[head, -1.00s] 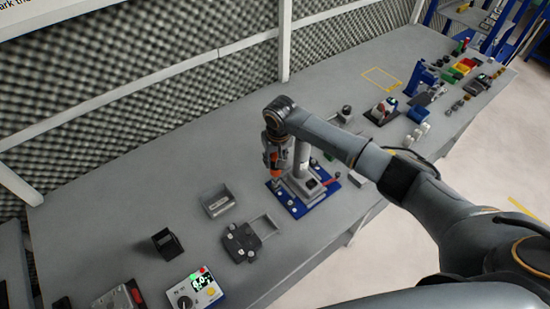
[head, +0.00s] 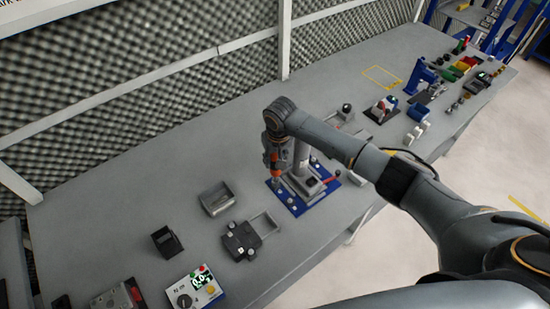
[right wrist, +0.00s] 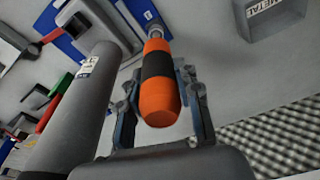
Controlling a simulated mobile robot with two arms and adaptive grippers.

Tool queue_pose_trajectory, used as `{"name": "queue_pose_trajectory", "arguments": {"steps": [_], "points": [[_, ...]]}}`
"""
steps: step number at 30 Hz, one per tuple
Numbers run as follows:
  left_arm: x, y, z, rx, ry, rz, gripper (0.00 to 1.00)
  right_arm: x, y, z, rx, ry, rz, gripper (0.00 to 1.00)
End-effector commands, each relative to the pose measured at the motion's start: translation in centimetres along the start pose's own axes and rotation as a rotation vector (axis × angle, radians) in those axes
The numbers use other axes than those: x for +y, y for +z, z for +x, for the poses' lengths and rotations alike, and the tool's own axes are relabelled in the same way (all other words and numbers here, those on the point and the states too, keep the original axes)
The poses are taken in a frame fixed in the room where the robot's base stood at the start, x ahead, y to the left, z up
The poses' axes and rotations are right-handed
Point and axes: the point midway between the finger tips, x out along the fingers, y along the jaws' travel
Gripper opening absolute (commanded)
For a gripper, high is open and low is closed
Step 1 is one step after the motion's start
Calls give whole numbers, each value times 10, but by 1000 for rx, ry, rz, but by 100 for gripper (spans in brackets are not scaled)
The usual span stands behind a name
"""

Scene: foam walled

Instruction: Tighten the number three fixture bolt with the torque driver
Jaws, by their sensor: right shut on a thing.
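My right gripper (right wrist: 160,95) is shut on the orange and black handle of the torque driver (right wrist: 157,83). In the head view the driver (head: 275,161) hangs upright below my right wrist, over the left part of the blue fixture plate (head: 294,206). Its shaft points down at the plate, which also shows in the right wrist view (right wrist: 68,47). Whether the tip sits on a bolt is too small to tell. Several pale bolt heads show on the plate, but their numbers cannot be read. A grey block stands on the plate, partly behind my wrist. My left gripper is not in view.
A grey bin (head: 217,199) stands left of the plate; its label reads METAL in the right wrist view (right wrist: 275,14). Bare bench lies behind the plate.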

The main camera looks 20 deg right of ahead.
Motion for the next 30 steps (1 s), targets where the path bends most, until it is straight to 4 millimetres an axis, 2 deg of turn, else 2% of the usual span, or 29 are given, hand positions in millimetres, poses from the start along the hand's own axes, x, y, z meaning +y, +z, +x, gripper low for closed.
{"name": "queue_pose_trajectory", "arguments": {"steps": [30], "points": [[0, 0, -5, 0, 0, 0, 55, -1, 2, 4, -4, -1, -1, 0]]}}
